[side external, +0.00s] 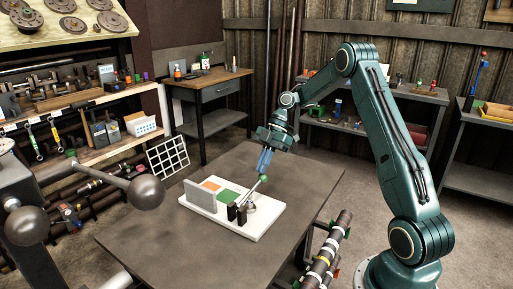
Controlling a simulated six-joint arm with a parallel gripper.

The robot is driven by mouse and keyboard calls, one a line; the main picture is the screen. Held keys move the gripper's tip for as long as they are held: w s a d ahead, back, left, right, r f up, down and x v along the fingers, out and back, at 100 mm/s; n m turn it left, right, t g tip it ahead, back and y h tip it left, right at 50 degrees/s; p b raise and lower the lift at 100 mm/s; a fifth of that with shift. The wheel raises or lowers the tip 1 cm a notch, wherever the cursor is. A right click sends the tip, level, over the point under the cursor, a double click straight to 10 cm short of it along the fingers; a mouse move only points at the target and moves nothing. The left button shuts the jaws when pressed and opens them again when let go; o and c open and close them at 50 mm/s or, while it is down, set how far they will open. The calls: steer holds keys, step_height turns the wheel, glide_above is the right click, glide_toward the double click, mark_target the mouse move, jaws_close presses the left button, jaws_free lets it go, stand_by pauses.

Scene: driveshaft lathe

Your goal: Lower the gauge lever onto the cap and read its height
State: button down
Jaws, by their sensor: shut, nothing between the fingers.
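My gripper (264,162), with blue fingers, points down over the back of the white base plate (262,226). It is shut and empty. The gauge lever (254,190) is a thin pale rod with a green ball at its upper end. It slants up to the right from two black posts (236,213). The green ball (264,178) is just below my fingertips; I cannot tell whether they touch. A small metallic piece (251,206), perhaps the cap, sits under the lever beside the posts. It is too small to make out clearly.
A grey upright panel (205,202) stands on the plate's left part, near an orange patch (210,186) and a green patch (229,196). The grey table (150,239) is otherwise bare around the plate. A machine with ball-ended handles (145,191) stands at the left foreground.

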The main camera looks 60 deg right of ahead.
mark_target(265, 175)
steer(key=shift+s+d+f, duration=0.1)
steer(key=shift+d+f, duration=0.15)
steer(key=shift+f, duration=0.6)
steer(key=shift+w+d+f, duration=0.1)
steer(key=shift+d+f, duration=0.1)
steer(key=shift+f, duration=0.65)
steer(key=shift+s+d+f, duration=0.1)
steer(key=shift+d+f, duration=0.15)
steer(key=shift+f, duration=0.6)
steer(key=shift+a+r, duration=0.1)
steer(key=shift+r, duration=0.05)
steer(key=shift+w+r, duration=0.2)
steer(key=shift+r, duration=0.3)
step_height(265, 175, up, 4)
steer(key=d+f, duration=0.1)
steer(key=d, duration=0.8)
steer(key=shift+d+f, duration=0.25)
steer(key=shift+d, duration=0.1)
steer(key=shift+w, duration=0.1)
